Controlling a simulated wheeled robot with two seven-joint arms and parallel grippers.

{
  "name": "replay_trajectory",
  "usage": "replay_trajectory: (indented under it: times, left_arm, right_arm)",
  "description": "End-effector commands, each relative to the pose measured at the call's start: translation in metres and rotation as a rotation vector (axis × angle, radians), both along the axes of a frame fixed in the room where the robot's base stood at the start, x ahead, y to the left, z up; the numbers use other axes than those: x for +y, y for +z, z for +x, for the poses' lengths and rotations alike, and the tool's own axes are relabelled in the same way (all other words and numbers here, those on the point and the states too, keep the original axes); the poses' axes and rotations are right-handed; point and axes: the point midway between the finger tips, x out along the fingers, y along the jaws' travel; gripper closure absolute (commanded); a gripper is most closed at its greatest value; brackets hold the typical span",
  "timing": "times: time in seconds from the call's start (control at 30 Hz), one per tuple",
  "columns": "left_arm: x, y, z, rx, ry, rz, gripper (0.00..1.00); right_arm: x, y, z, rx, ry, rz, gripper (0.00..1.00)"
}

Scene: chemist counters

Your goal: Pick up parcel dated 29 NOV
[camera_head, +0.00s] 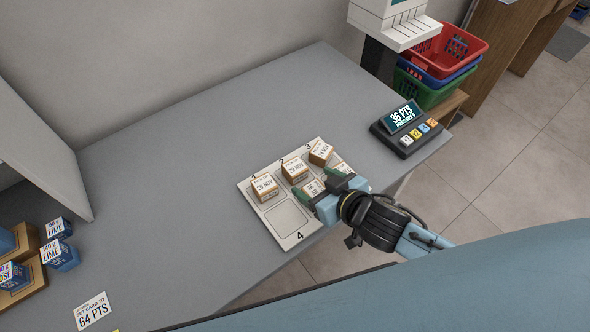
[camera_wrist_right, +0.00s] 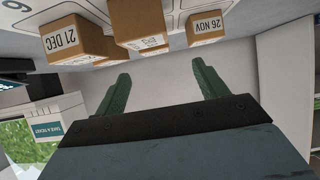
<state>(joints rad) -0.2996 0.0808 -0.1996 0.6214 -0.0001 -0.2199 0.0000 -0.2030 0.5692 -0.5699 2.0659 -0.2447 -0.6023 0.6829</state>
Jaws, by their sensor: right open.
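A grey tray (camera_head: 304,231) with marked compartments lies near the counter's front edge. Several small brown parcels with white date labels stand in it. The parcel at the tray's left (camera_head: 264,188) seems to read 26 NOV. Labels on the back-middle parcel (camera_head: 295,170) and back-right parcel (camera_head: 320,153) are too small to read surely. My right gripper (camera_head: 318,187) is open over the tray's front, with a front parcel (camera_head: 312,186) partly hidden by it. In the wrist view the open fingers (camera_wrist_right: 163,85) are empty, near parcels reading 21 DEC (camera_wrist_right: 71,40) and 26 NOV (camera_wrist_right: 205,27).
A points terminal (camera_head: 406,130) stands right of the tray, below a white machine (camera_head: 395,22). Stacked baskets (camera_head: 440,70) stand beyond the counter's right end. Small blue boxes (camera_head: 60,255) and a price card (camera_head: 92,311) are at the left. The counter's middle is clear.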

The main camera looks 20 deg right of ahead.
Motion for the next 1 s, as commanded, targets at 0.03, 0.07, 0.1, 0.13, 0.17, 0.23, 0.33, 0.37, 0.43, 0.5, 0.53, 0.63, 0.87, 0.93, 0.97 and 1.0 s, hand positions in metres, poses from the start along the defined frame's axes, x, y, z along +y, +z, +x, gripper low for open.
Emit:
replay_trajectory:
  times: [0.03,0.07,0.1,0.13,0.17,0.23,0.33,0.37,0.43,0.5,0.53,0.63,0.87,0.93,0.97,1.0]
  left_arm:
    - [0.0,-0.002,0.0,0.0,0.0,0.0,0.64]
    - [0.0,-0.003,0.0,0.0,0.0,0.0,0.64]
    - [0.0,-0.004,0.0,0.0,0.0,0.0,0.64]
    - [0.0,-0.004,0.0,0.0,0.0,0.0,0.64]
    - [0.0,-0.005,0.0,0.0,0.0,0.0,0.64]
    - [0.0,-0.006,0.0,0.001,0.0,0.0,0.64]
    - [0.0,-0.007,0.0,0.001,0.0,0.0,0.64]
    - [0.0,-0.007,0.0,0.001,0.0,0.0,0.64]
    - [0.0,-0.007,0.0,0.001,0.0,0.0,0.64]
    - [0.0,-0.008,0.0,0.001,0.0,0.0,0.64]
    - [0.0,-0.008,0.0,0.001,0.0,0.0,0.64]
    - [0.0,-0.01,-0.001,0.001,0.0,0.0,0.64]
    - [0.0,-0.013,-0.001,0.002,0.0,0.0,0.64]
    - [0.0,-0.013,-0.001,0.002,0.0,0.0,0.64]
    - [0.0,-0.013,-0.001,0.002,0.0,0.0,0.64]
    - [0.0,-0.013,-0.001,0.002,0.0,-0.001,0.64]
  right_arm:
    - [0.003,-0.005,0.01,-0.002,-0.002,0.0,0.28]
    - [0.005,-0.008,0.015,-0.002,-0.001,0.001,0.28]
    - [0.007,-0.011,0.021,-0.002,-0.001,0.001,0.28]
    - [0.008,-0.014,0.025,-0.002,-0.001,0.001,0.28]
    - [0.01,-0.016,0.029,-0.002,-0.001,0.001,0.28]
    - [0.012,-0.021,0.036,-0.001,-0.001,0.001,0.28]
    - [0.015,-0.024,0.042,-0.001,-0.001,0.001,0.28]
    - [0.015,-0.025,0.043,0.0,-0.001,0.0,0.28]
    - [0.015,-0.026,0.046,0.001,-0.001,-0.001,0.28]
    - [0.016,-0.029,0.053,-0.001,-0.001,-0.003,0.28]
    - [0.016,-0.03,0.057,-0.001,-0.002,-0.003,0.28]
    - [0.017,-0.036,0.071,-0.002,-0.001,-0.002,0.28]
    - [0.024,-0.048,0.089,0.001,-0.001,-0.001,0.28]
    - [0.024,-0.048,0.09,0.002,-0.001,-0.001,0.28]
    - [0.024,-0.048,0.09,0.002,-0.001,-0.001,0.28]
    - [0.024,-0.048,0.09,0.002,0.0,-0.001,0.28]
